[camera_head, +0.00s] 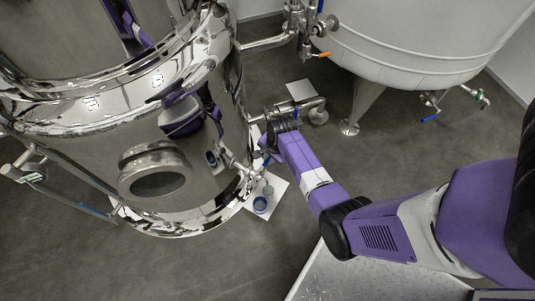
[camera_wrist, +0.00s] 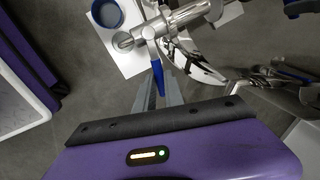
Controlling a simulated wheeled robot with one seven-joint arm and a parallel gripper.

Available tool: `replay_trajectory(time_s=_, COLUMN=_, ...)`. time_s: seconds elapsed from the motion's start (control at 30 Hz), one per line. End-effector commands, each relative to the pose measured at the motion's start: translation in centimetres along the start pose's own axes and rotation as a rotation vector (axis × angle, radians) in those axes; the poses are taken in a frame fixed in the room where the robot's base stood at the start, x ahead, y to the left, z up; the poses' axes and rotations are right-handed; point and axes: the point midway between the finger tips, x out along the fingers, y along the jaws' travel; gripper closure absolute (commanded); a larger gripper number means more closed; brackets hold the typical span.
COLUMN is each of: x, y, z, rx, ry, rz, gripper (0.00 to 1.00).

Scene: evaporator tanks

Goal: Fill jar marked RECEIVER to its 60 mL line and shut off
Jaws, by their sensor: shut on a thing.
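My gripper (camera_wrist: 158,92) is shut on the blue valve handle (camera_wrist: 156,62), which hangs from a steel valve and pipe (camera_wrist: 170,27) on the tank. In the head view my gripper (camera_head: 266,152) is beside the polished tank, and the handle is small there. A round jar with blue in it (camera_head: 261,204) stands on a white plate (camera_head: 250,210) on the floor; the jar also shows at the top of the wrist view (camera_wrist: 107,14). The steel outlet end (camera_wrist: 124,41) appears beside the jar in the wrist view. No jar marking or fill line is readable.
The polished steel tank (camera_head: 110,130) fills the left. A white tank on legs (camera_head: 410,40) stands at the back right, with an orange-handled valve (camera_head: 322,55) and a blue-handled valve (camera_head: 430,118). Another white plate (camera_head: 300,90) lies behind my gripper. Grey floor is free at the lower left.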

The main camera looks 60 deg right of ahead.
Motion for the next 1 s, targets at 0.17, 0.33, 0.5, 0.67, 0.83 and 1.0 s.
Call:
replay_trajectory(time_s=0.17, x=-0.7, y=0.8, z=0.1, rx=0.123, ry=0.025, rz=0.002, gripper=1.0)
replay_trajectory(time_s=0.33, x=-0.7, y=1.5, z=0.3, rx=0.227, ry=0.046, rz=0.003, gripper=1.0)
replay_trajectory(time_s=0.5, x=-0.6, y=2.0, z=0.5, rx=0.302, ry=0.06, rz=0.002, gripper=1.0)
replay_trajectory(time_s=0.67, x=-0.5, y=2.2, z=0.6, rx=0.341, ry=0.068, rz=0.002, gripper=1.0)
replay_trajectory(time_s=0.83, x=-0.4, y=2.4, z=0.6, rx=0.355, ry=0.071, rz=0.002, gripper=1.0)
replay_trajectory(time_s=1.0, x=-0.4, y=2.4, z=0.6, rx=0.355, ry=0.072, rz=0.002, gripper=1.0)
